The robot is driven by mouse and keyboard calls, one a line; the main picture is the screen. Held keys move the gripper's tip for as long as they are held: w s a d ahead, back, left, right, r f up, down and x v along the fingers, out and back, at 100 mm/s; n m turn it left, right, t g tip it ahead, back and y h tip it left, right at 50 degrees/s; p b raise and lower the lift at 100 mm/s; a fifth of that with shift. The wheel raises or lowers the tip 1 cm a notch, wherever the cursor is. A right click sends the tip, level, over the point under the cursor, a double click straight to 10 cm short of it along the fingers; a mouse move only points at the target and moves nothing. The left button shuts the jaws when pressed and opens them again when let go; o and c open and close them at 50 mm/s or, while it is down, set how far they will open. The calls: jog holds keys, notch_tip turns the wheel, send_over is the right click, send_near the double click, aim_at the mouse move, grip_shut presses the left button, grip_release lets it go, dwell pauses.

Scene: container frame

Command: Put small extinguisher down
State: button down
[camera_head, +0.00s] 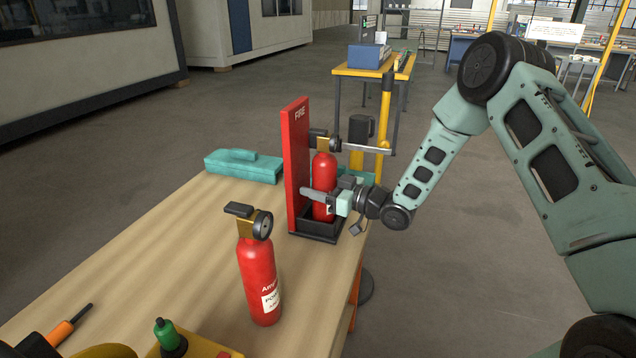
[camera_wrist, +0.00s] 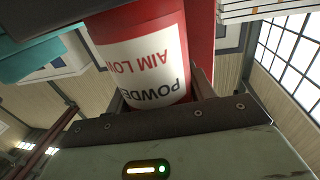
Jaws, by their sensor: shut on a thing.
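The small red extinguisher (camera_head: 323,172) stands upright in front of the red FIRE board (camera_head: 296,160), its lower end at the black box-shaped base (camera_head: 316,236) of that stand. I cannot tell whether its bottom rests in the base. My gripper (camera_head: 322,198) reaches in from the right and is shut on the extinguisher's lower body. In the wrist view the red body with its white label (camera_wrist: 145,62) fills the space beyond the gripper; the label shows upside down. A larger-looking red extinguisher (camera_head: 259,275) stands upright on the table, nearer and left.
The wooden table (camera_head: 150,255) has free room left of the stand. Teal blocks (camera_head: 243,165) lie behind it. An orange-handled screwdriver (camera_head: 62,332) and a green-topped item (camera_head: 168,337) are at the near edge. A yellow table (camera_head: 374,71) stands farther back.

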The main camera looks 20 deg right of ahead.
jog(key=c, duration=0.6)
grip_release()
jog(key=shift+f, duration=0.1)
jog(key=shift+o, duration=0.2)
jog(key=shift+r, duration=0.2)
jog(key=b+v, duration=0.2)
jog(key=v, duration=1)
